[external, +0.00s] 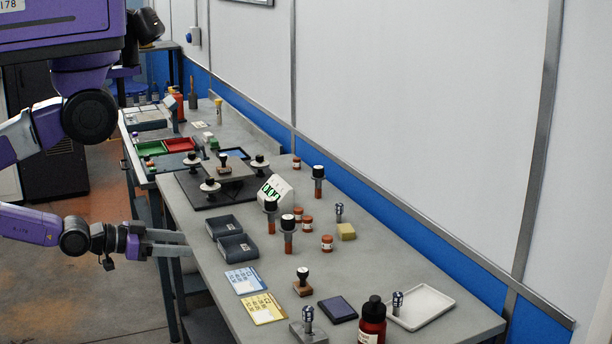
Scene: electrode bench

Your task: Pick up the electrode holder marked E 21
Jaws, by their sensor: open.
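Several upright holders with dark round tops and reddish-brown stems stand on the grey bench. One holder (288,235) is near the middle, a second (270,208) is just behind it to the left, and a third (318,182) stands farther back by the wall. No E 21 marking can be read on any of them, so I cannot tell which is the named one. My gripper (188,243) is open and empty. It points right at the bench's left edge, left of the grey bins and apart from the holders.
Two grey bins (237,248) lie between my gripper and the holders.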

